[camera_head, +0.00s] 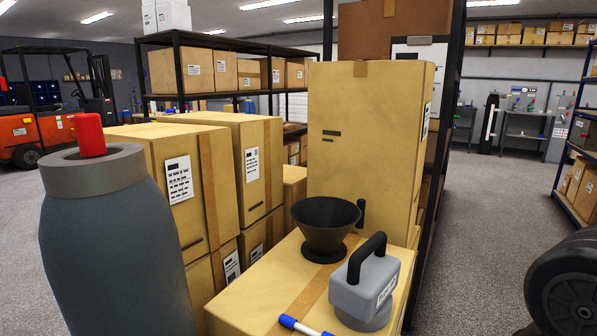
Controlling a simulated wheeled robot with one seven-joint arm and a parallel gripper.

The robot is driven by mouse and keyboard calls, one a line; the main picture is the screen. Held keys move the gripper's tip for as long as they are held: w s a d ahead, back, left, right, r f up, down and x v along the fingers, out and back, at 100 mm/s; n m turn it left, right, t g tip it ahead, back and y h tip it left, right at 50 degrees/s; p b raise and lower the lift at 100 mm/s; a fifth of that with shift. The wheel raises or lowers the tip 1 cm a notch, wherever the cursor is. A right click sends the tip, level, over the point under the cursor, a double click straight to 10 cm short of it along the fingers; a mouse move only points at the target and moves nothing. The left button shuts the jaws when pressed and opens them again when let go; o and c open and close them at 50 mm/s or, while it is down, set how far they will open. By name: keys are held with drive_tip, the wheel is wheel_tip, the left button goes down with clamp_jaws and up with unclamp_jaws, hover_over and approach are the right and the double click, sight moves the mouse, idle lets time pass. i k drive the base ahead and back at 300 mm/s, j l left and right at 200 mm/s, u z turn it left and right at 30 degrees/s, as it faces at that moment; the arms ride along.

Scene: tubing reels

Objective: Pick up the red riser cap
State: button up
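A red cylindrical cap (90,134) stands upright at the left, on top of a large dark grey bottle-shaped body (110,245) with a lighter grey collar (95,167). The cap is narrower than the collar, and its lower end meets the collar's top. The bottom of the grey body is cut off by the picture's lower edge. My gripper is not in view, and nothing touches the cap from the side.
A cardboard box (242,306) at the front bears a black funnel-shaped cup (326,226), a grey handled block (367,280) and a blue-white marker (300,326). Taller boxes (365,150) stand behind. A dark round wheel-like thing (565,285) is at right. The right floor (480,205) is clear.

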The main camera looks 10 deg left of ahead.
sight(91, 140)
drive_tip(key=u, duration=1.6)
